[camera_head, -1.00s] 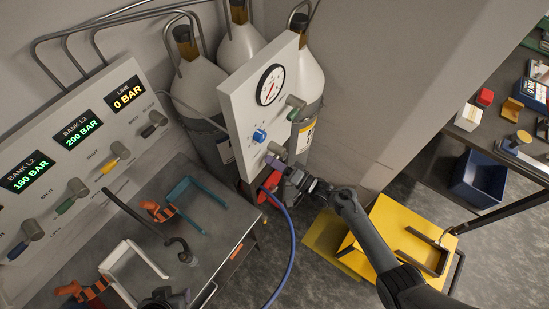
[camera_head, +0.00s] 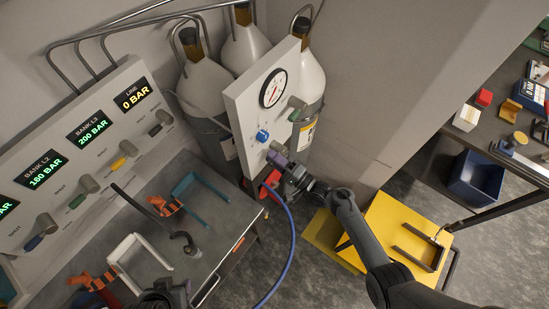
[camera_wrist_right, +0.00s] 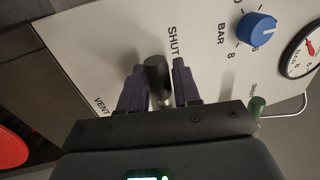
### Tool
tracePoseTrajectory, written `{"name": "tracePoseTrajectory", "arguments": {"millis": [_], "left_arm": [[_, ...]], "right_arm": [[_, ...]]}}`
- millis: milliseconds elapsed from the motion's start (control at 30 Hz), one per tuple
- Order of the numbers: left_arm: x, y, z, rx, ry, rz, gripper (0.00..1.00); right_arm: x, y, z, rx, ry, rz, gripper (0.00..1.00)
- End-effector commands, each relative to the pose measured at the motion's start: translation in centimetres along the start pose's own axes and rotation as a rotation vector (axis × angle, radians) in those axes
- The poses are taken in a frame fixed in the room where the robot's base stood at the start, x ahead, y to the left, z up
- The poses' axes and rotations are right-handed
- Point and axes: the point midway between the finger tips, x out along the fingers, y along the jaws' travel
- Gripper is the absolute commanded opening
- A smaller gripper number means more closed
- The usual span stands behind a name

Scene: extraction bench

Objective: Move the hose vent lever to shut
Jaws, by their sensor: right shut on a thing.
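The hose vent lever (camera_wrist_right: 157,78) is a dark, rounded handle on the white gauge panel (camera_head: 245,110). In the right wrist view it stands between the purple fingers of my right gripper (camera_wrist_right: 153,88), which is shut on it. The printed word SHUT is just above the lever, and VENT is at the lower left. In the head view my right gripper (camera_head: 281,163) is at the panel's lower edge and hides most of the lever. A dark part at the bottom edge seems to be my left gripper (camera_head: 166,293); its fingers cannot be made out.
A blue knob (camera_head: 262,136) and a round gauge (camera_head: 273,88) are on the panel above my right gripper. A blue hose (camera_head: 292,240) hangs below it. Gas cylinders (camera_head: 308,70) stand behind. A steel bench (camera_head: 215,235) with handled tools is left; a yellow platform (camera_head: 385,222) is right.

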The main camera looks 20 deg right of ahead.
Motion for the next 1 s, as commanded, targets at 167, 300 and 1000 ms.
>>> {"name": "tracePoseTrajectory", "arguments": {"millis": [167,300,1000], "left_arm": [[0.0,0.2,-0.1,-0.007,0.001,0.006,0.43],[0.0,0.2,-0.1,-0.009,0.001,0.007,0.43],[0.5,-0.1,0.2,0.004,-0.001,-0.003,0.43]], "right_arm": [[0.1,-0.2,0.0,0.002,-0.001,-0.007,0.00],[0.1,-0.2,0.0,0.001,-0.001,-0.006,0.50],[-5.1,0.1,0.0,0.000,0.000,-0.001,0.50]]}}
